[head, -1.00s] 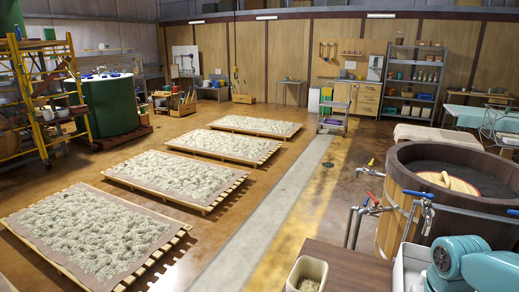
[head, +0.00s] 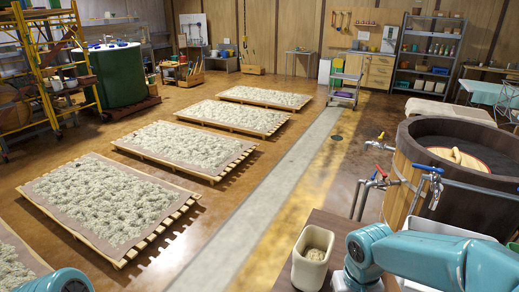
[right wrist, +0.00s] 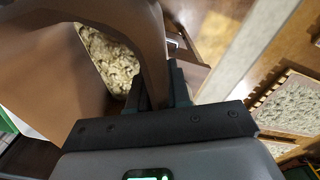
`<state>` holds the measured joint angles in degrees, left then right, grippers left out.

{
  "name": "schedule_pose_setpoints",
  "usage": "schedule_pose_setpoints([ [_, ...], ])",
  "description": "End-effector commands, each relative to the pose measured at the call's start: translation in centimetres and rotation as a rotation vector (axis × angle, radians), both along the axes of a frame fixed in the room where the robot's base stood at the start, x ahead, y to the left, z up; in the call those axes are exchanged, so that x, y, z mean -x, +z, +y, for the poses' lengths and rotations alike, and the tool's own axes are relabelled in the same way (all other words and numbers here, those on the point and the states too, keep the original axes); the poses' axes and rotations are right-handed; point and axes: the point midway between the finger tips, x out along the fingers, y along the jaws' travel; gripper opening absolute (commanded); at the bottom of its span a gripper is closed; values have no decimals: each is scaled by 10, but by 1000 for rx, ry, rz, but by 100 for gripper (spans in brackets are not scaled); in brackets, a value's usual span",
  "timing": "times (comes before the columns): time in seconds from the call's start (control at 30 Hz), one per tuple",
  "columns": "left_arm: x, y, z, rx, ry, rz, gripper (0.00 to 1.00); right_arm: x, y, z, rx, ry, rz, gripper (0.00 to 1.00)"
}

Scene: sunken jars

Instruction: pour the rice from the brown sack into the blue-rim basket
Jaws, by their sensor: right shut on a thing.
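An open-topped tan sack (head: 307,274) with pale rice inside stands upright at the bottom centre of the head view. In the right wrist view, a smooth brown wall rises close up beside pale grains (right wrist: 112,66); this looks like the same brown sack (right wrist: 50,60). My right gripper (right wrist: 160,92) is shut on the sack's brown edge, with the grains to the left of the fingers. In the head view its fingers are hidden behind my arm. My left gripper is out of view; only a bit of its arm shows at the bottom left. I see no blue-rim basket.
A dark brown tabletop (head: 325,225) lies under the sack. A large wooden vat (head: 400,170) with taps and pipes stands behind my right arm. Several pallets (head: 120,200) of pale material lie on the floor at left. A grey floor strip (head: 260,200) is clear.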

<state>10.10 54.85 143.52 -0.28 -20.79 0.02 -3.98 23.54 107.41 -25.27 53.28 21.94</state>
Motion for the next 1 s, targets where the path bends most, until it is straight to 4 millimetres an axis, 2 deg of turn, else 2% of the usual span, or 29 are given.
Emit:
schedule_pose_setpoints([
  [0.1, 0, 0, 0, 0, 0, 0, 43, -5, -9, 13, 1, 34, -1, 0],
  [0.2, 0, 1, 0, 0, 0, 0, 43, -11, -13, 15, 0, 38, -3, 0],
  [0.33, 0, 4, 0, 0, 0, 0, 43, -16, -7, 15, 0, 36, -5, 0],
  [1.0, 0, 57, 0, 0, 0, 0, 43, -17, 67, 16, 0, 34, -5, 0],
])
